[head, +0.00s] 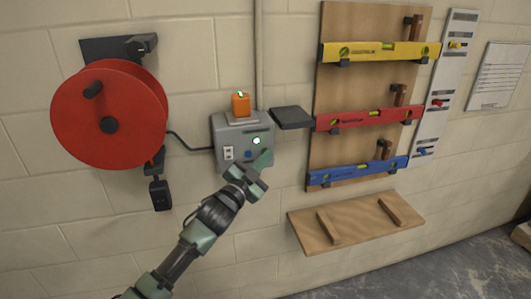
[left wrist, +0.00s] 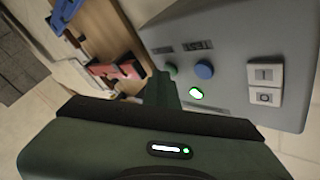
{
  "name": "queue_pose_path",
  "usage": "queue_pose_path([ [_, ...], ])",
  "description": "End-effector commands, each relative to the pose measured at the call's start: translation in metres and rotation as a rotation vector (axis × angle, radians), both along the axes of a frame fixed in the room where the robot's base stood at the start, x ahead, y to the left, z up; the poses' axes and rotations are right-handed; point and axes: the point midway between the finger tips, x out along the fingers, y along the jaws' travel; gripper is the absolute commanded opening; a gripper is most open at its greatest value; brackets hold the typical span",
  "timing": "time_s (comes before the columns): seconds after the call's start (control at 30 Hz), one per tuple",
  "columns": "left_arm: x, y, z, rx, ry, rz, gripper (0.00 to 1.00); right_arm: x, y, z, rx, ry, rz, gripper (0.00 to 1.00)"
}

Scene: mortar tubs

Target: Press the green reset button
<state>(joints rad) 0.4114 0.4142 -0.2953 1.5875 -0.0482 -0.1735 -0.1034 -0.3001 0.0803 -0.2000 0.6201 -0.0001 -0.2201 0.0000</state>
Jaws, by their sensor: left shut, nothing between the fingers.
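A grey control box (head: 232,130) is fixed to the block wall. It carries a blue button (head: 248,154), a lit white-green lamp (head: 257,140) and a white switch plate (head: 228,153). In the left wrist view the green button (left wrist: 171,69) shows beside the blue button (left wrist: 204,70), partly behind my fingers; in the head view it is hidden by them. My left gripper (head: 264,158) is shut and empty, its tips at the box's lower right, close to the green button. I cannot tell whether they touch it. My right gripper is not in view.
An orange beacon (head: 240,104) stands on the box, with a dark shelf (head: 291,117) at its right. A red cable reel (head: 110,115) hangs at left. A board with yellow, red and blue levels (head: 357,168) hangs at right above a wooden panel (head: 355,222).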

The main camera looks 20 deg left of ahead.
Motion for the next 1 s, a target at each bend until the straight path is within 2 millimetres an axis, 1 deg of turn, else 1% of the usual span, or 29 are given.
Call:
queue_pose_path([
  [0.3, -0.012, -0.007, 0.0, -0.002, 0.002, 0.001, 0.0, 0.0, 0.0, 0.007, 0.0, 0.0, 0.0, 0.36],
  [0.67, -0.014, -0.009, -0.001, -0.001, 0.002, 0.0, 0.0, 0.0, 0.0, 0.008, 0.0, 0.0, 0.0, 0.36],
  [1.0, -0.042, -0.028, 0.0, -0.002, 0.002, 0.0, 0.0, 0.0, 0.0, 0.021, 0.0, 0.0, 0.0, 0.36],
])
